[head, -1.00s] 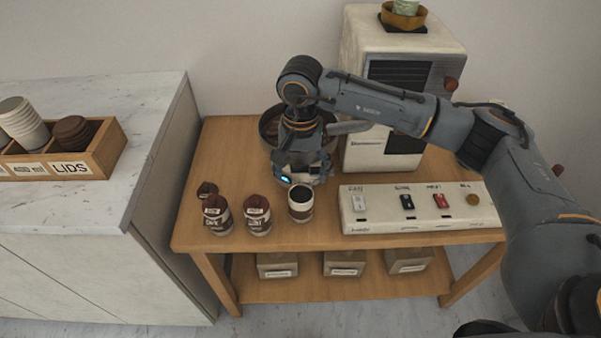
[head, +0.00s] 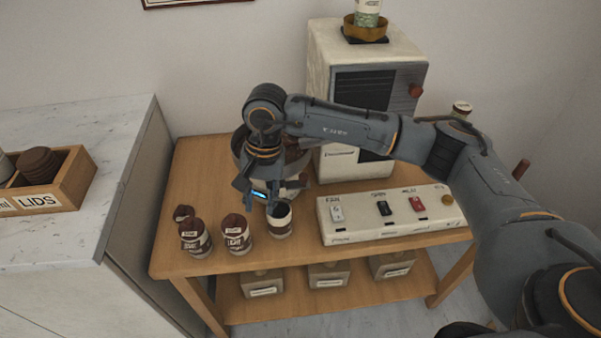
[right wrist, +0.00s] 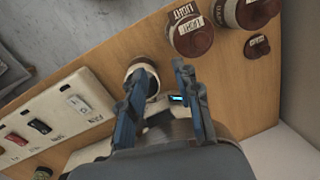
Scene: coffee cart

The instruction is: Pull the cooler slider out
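The cooler (head: 240,148) is a round dark pan behind my right gripper on the wooden cart. Its pale base and a lit blue display (right wrist: 177,99) show below my fingers in the right wrist view. I cannot make out the slider; my gripper and wrist cover the cooler's front. My right gripper (head: 268,196) points down at the cooler's front. Its two fingers (right wrist: 163,70) stand apart with nothing visibly held between them. A dark-filled cup (head: 280,220) stands just beyond the fingertips; I cannot tell whether they touch it. My left gripper is out of view.
Several brown labelled jars (head: 236,236) stand left of the cup. A white switch box (head: 390,222) lies to the right, before a cream machine (head: 400,60). Wooden cart top (head: 195,160) is free at the back left. A marble counter (head: 75,120) stands left.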

